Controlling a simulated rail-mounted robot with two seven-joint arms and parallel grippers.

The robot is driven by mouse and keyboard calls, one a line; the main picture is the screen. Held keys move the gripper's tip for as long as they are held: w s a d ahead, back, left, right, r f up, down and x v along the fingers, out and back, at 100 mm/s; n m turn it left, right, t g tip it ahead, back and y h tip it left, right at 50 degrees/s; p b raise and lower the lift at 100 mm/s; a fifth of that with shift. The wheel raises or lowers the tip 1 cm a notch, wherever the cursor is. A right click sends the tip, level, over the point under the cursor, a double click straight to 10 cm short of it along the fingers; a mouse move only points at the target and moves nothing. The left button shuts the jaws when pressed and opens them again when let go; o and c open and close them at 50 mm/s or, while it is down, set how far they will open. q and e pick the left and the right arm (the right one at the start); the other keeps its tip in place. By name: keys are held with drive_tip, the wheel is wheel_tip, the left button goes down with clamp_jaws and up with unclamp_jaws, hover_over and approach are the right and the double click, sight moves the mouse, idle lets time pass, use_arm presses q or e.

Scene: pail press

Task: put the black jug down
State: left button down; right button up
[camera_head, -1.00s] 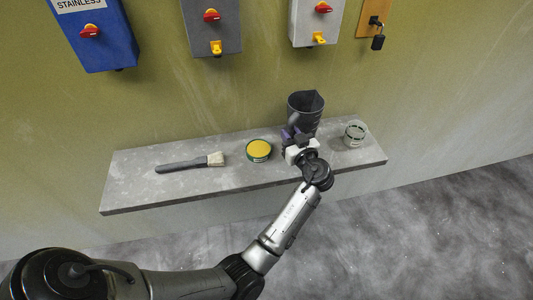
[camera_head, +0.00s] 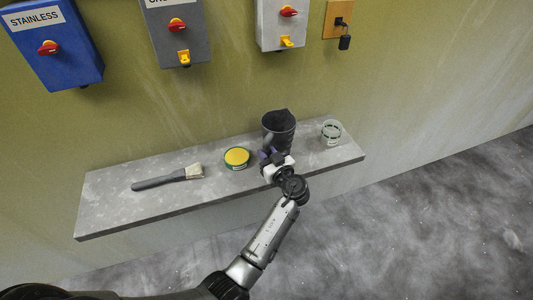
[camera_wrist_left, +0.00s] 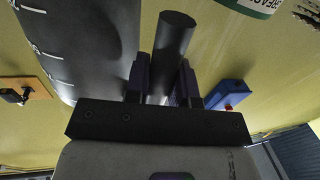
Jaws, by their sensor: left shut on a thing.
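The black jug (camera_head: 278,132) is upright at the right part of the grey shelf (camera_head: 110,205), between a yellow-topped tin and a clear glass jar. My left gripper (camera_head: 268,157) is at the jug's near side, shut on its handle. In the left wrist view the dark handle (camera_wrist_left: 174,45) runs between the two purple fingers (camera_wrist_left: 163,82), and the jug's wall with white marks (camera_wrist_left: 95,40) fills the upper left. The jug's base is partly hidden by the gripper, so I cannot tell whether it touches the shelf. My right gripper is not in view.
The tin (camera_head: 237,157) stands close left of the jug, and the glass jar (camera_head: 331,132) to its right. A brush (camera_head: 170,178) lies further left. Switch boxes, blue (camera_head: 55,50), dark grey (camera_head: 178,35) and light grey (camera_head: 282,25), and a padlock (camera_head: 344,42) hang on the wall above.

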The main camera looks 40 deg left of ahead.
use_arm(q)
drive_tip(key=c, duration=1)
unclamp_jaws()
drive_tip(key=shift+o, duration=0.2)
drive_tip(key=shift+d+r, duration=0.1)
drive_tip(key=v, duration=0.7)
drive_tip(key=shift+d, duration=0.15)
